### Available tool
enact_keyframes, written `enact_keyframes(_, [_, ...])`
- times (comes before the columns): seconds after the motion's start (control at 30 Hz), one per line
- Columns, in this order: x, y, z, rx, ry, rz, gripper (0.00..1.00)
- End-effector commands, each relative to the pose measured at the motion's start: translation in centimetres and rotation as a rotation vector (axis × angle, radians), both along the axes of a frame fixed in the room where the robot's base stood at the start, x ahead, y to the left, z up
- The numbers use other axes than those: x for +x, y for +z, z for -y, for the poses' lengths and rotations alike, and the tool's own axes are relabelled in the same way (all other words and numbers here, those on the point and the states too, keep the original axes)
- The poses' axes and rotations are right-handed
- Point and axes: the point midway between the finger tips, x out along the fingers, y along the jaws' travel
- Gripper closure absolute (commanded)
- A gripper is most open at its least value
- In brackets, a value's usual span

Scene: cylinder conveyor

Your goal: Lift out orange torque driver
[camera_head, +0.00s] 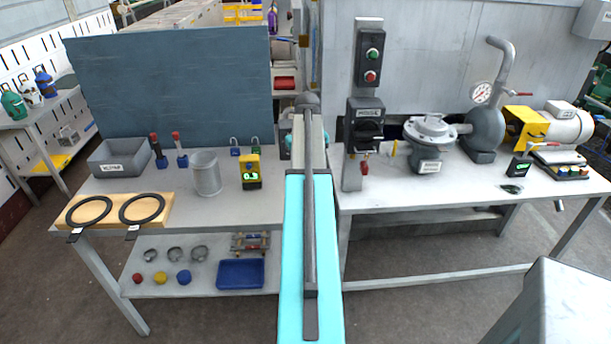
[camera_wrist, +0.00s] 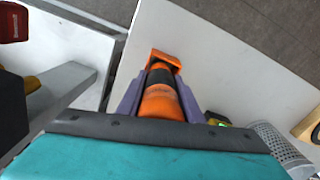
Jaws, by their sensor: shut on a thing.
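The orange torque driver (camera_wrist: 158,102) shows in the wrist view, with an orange body, a black band and an orange end piece. My gripper (camera_wrist: 161,85) has its purple fingers on either side of the driver and is shut on it. The driver's far end points away from the wrist, over a white surface. I cannot see a holder around it, and its lower part is hidden. In the head view my arm covers the gripper and the driver.
The left bench carries a mesh cup (camera_head: 206,174), a yellow meter (camera_head: 250,172), a grey bin (camera_head: 119,158) and a wooden board (camera_head: 95,212) with black rings. A switch post (camera_head: 364,110) stands right of my arm. The right bench (camera_head: 440,195) has clear space at its front.

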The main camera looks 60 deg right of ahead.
Motion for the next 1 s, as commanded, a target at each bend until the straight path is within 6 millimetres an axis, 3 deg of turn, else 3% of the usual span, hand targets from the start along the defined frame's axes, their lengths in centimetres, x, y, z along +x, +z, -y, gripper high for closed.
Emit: enact_keyframes(1.0, [-0.1,3.1,0.1,-0.001,-0.001,0.0,0.94])
